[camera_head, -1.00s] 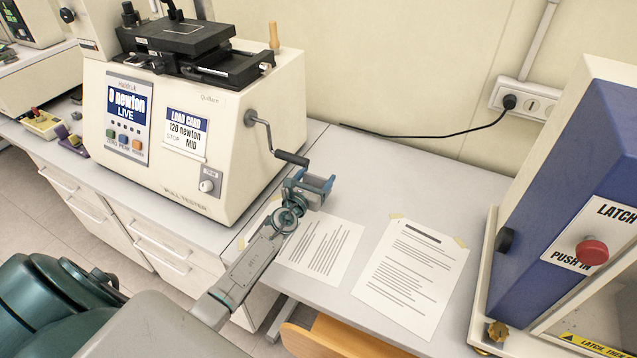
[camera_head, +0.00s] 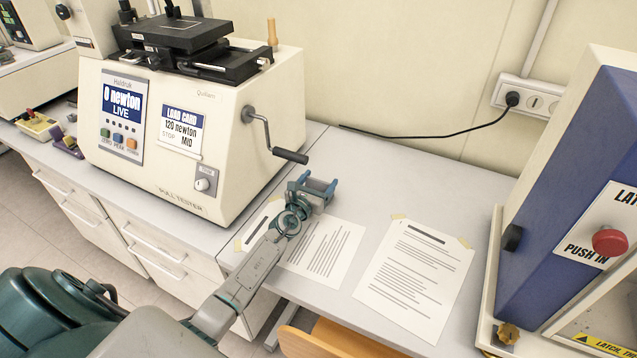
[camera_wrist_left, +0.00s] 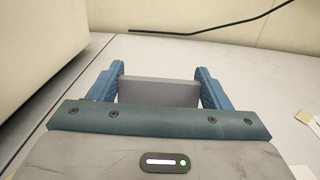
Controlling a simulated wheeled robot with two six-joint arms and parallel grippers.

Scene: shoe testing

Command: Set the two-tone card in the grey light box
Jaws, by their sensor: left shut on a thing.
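My left gripper (camera_head: 319,187) is above the grey table, just right of the pull tester's crank and behind the taped papers. In the left wrist view its blue fingers (camera_wrist_left: 160,88) are shut on a flat grey slab (camera_wrist_left: 158,91), seen nearly edge-on; it appears to be the card, but only grey tones show. In the head view the slab is too small to make out clearly. I cannot see the grey light box in either view. My right gripper is not in view.
The cream pull tester (camera_head: 187,150) with its crank (camera_head: 289,156) stands left of the gripper. A blue and cream machine (camera_head: 565,175) with a red button (camera_head: 610,242) stands at the right. Taped papers (camera_head: 415,278) lie between.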

